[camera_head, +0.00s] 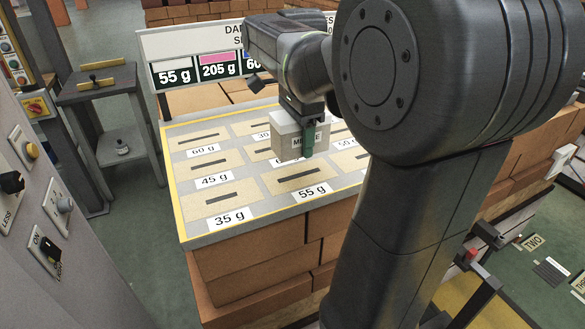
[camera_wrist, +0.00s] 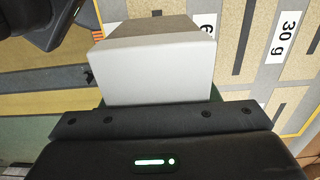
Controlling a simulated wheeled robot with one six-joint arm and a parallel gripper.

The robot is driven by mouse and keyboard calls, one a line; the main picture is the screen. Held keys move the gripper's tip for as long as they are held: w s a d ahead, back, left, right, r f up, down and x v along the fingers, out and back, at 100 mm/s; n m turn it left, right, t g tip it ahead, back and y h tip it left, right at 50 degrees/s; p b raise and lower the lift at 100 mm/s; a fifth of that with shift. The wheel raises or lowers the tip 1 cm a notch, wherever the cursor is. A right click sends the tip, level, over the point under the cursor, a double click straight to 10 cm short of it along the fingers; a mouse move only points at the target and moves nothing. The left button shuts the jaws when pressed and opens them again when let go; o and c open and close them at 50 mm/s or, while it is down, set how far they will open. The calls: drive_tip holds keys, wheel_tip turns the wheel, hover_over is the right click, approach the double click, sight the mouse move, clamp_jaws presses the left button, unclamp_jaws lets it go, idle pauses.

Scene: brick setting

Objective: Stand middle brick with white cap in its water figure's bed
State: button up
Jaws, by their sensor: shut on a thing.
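In the wrist view the brick (camera_wrist: 155,70) shows a white face and a grey-brown face at the jaws (camera_wrist: 160,108). The sign (camera_head: 190,45) shows a white swatch over "55 g". The bed marked "55 g" (camera_head: 278,184) is a tan slotted panel just below the brick in the head view.
Other slotted beds are marked "35 g" (camera_head: 205,205), "45 g" (camera_head: 190,165) and "60 g" (camera_head: 183,142). Beds behind the brick are partly hidden. The board (camera_head: 190,232) has a yellow edge and rests on brick stacks. A control panel (camera_head: 45,200) stands at left.

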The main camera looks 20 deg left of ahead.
sight(299, 175)
drive_tip(key=shift+f, duration=3.4)
drive_tip(key=o, duration=1.5)
drive_tip(key=shift+f, duration=0.15)
drive_tip(key=shift+o, duration=0.2)
wheel_tip(299, 175, up, 12)
drive_tip(key=shift+r, duration=0.15)
